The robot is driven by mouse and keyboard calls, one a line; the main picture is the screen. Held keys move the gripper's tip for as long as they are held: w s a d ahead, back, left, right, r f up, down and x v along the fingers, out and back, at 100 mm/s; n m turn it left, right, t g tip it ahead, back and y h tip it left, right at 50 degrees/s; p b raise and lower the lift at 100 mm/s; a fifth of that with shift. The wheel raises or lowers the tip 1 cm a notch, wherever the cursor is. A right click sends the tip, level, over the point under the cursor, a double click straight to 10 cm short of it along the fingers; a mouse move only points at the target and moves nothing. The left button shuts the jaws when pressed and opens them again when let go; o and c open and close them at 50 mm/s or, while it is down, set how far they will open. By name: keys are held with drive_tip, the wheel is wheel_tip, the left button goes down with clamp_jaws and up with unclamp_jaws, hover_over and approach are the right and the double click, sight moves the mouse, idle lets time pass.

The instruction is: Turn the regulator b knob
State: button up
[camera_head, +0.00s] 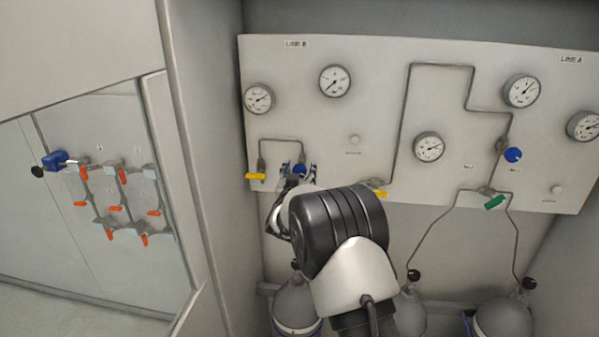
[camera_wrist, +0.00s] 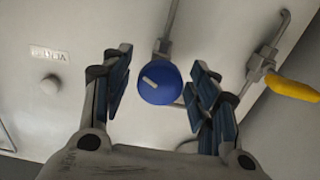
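The blue regulator knob (camera_wrist: 160,84) with a pale pointer mark is centred in the wrist view. My gripper (camera_wrist: 160,88) is open, with one finger on each side of the knob and gaps showing between the pads and the knob. In the head view the blue knob (camera_head: 299,169) sits on the lower left of the panel, under the LINE B label (camera_head: 297,44). My gripper (camera_head: 298,172) is at it there, and my arm hides part of the area below.
A yellow valve handle (camera_wrist: 292,87) is to the right of the knob in the wrist view. Another blue knob (camera_head: 513,154) and a green handle (camera_head: 495,202) are on the panel's right side. Gas cylinders (camera_head: 503,317) stand below the panel.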

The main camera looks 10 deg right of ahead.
drive_tip(key=c, duration=1)
drive_tip(key=shift+o, duration=0.2)
drive_tip(key=shift+f+m+b, duration=0.1)
drive_tip(key=shift+m+b, duration=0.2)
drive_tip(key=shift+b, duration=0.25)
